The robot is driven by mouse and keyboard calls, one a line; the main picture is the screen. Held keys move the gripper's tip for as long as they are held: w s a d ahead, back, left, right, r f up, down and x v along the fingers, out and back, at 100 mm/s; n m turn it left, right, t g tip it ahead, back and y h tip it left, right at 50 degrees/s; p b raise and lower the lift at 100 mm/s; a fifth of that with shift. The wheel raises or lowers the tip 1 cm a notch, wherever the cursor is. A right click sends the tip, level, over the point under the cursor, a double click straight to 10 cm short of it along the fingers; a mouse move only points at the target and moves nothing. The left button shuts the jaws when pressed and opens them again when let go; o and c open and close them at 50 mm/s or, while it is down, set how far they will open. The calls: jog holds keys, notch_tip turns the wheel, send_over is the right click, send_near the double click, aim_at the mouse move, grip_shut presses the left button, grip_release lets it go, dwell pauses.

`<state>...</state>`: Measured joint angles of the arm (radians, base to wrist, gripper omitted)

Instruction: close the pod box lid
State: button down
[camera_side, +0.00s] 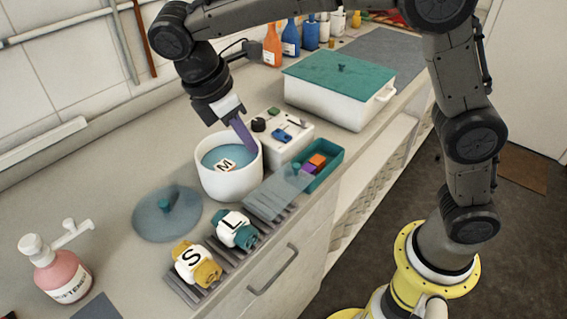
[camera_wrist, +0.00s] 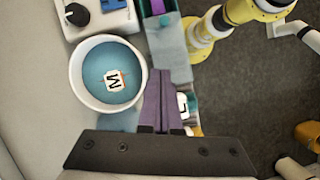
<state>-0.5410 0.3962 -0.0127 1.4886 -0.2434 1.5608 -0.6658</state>
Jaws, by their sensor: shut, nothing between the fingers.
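The pod box (camera_side: 331,168) is a small teal open tray near the counter's front edge, with an orange and a purple pod visible inside. Its translucent sliding lid (camera_side: 283,183) is drawn out toward the lower left, leaving the pods' end uncovered. In the wrist view the box (camera_wrist: 173,38) is at the top centre and the lid (camera_wrist: 170,62) lies below it. My gripper (camera_side: 250,149) is shut and empty, its purple fingers pointing down by the white pot's right rim, apparently above the lid's level. In the wrist view the fingers (camera_wrist: 160,75) hide part of the lid.
A white pot (camera_side: 229,182) with blue contents and an M block stands left of the lid. A white control box (camera_side: 289,124) is behind it. A round glass lid (camera_side: 167,213) lies left.

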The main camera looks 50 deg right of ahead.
send_near(290, 176)
jog(key=f, duration=0.1)
jog(key=a+f, duration=0.1)
jog(key=f, duration=0.3)
jog(key=shift+w+a, duration=0.15)
jog(key=shift+a, duration=0.25)
jog(key=shift+s+d, duration=0.15)
jog(key=shift+d, duration=0.4)
jog(key=shift+s+d, duration=0.2)
jog(key=shift+d, duration=0.4)
jog(key=shift+s+d, duration=0.2)
jog(key=shift+d, duration=0.5)
jog(key=d, duration=1.4)
